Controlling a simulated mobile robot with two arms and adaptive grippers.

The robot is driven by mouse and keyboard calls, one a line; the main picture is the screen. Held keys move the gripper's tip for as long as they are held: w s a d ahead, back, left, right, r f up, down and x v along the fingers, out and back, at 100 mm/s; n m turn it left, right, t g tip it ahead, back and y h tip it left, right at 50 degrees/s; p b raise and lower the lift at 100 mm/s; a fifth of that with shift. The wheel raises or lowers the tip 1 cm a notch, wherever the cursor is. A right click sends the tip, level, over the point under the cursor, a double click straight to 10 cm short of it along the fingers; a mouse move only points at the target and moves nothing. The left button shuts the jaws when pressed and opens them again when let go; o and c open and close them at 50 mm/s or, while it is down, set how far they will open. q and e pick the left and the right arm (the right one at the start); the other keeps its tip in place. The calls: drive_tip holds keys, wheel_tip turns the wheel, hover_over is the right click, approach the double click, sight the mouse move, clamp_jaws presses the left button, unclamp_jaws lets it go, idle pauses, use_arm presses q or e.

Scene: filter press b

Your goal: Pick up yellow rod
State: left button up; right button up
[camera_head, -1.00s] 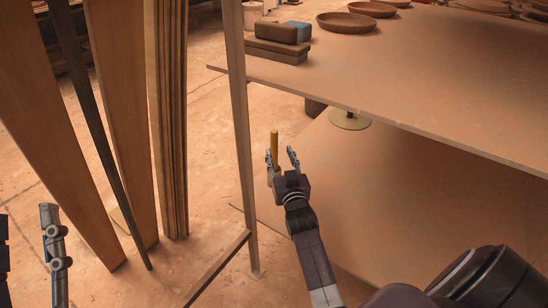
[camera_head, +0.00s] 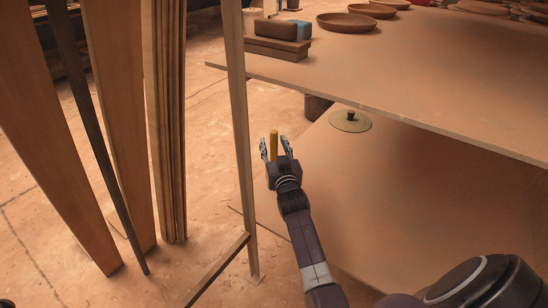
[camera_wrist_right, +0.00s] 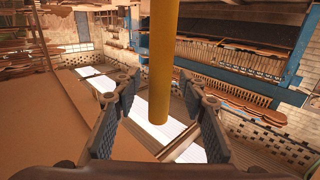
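The yellow rod (camera_head: 274,144) stands upright in the head view, just left of the lower table surface. My right gripper (camera_head: 274,150) is around it, with one finger on each side. In the right wrist view the yellow rod (camera_wrist_right: 163,65) comes down from the top edge between the spread fingers of my right gripper (camera_wrist_right: 160,92). Gaps show on both sides of the rod, so the gripper looks open. What supports the rod is hidden. My left gripper is out of the head view.
A thin upright post (camera_head: 240,150) stands close left of my right gripper. Tall wooden boards (camera_head: 170,130) lean further left. The upper tabletop (camera_head: 420,80) overhangs on the right, and a round lidded disc (camera_head: 350,122) lies on the lower surface.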

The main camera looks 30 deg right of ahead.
clamp_jaws()
drive_tip(key=shift+r, duration=0.1)
idle(0.4)
